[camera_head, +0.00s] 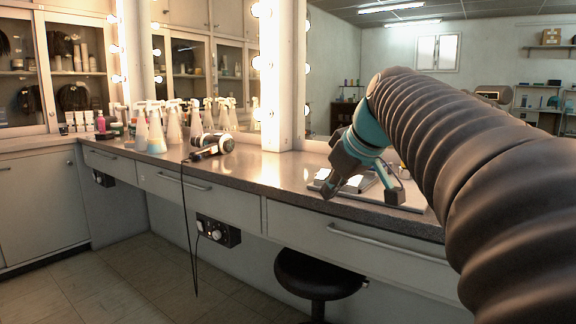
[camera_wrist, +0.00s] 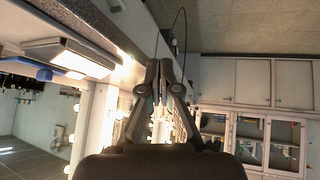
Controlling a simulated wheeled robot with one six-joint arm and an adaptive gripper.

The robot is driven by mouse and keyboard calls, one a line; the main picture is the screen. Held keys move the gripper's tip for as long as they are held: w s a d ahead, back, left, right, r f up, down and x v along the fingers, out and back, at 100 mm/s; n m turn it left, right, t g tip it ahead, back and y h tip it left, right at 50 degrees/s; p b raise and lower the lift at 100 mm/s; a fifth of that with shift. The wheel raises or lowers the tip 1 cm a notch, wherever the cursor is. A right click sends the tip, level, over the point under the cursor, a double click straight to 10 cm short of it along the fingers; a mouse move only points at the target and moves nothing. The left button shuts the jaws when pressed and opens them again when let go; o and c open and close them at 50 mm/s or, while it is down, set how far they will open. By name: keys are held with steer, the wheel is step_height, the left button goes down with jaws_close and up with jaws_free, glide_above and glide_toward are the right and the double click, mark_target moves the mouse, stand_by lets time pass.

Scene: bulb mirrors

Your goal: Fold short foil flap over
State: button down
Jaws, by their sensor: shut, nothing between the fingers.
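My gripper (camera_head: 328,191) is shut and empty, pointing down at the front edge of the counter in the head view. In the wrist view its fingertips (camera_wrist: 160,68) are together. A pale flat piece (camera_head: 358,184), possibly the foil, lies on a grey tray (camera_head: 405,207) just right of my gripper, partly hidden behind it. A teal upright part (camera_head: 387,181) stands on the tray. I cannot make out a short flap in either view.
The counter (camera_head: 265,170) runs along lit mirrors. A round black stool (camera_head: 318,274) is below the counter. The counter between dryer and tray is clear.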

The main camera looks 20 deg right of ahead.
steer(key=w+d+r+n+t+b, duration=0.2)
steer(key=w+d+r+n, duration=0.3)
steer(key=w+d+r, duration=0.45)
steer(key=shift+y, duration=0.3)
steer(key=w+f, duration=0.4)
steer(key=w+f+b, duration=0.1)
steer(key=w+f, duration=0.1)
steer(key=shift+w+d, duration=0.15)
steer(key=shift+d, duration=0.2)
steer(key=shift+w+d+f+b, duration=0.2)
steer(key=shift+d+f+b, duration=0.3)
steer(key=shift+f, duration=0.45)
steer(key=shift+w+d+f, duration=0.2)
steer(key=shift+d+f, duration=0.15)
steer(key=shift+f, duration=0.15)
steer(key=shift+r+p, duration=0.1)
steer(key=shift+p, duration=0.35)
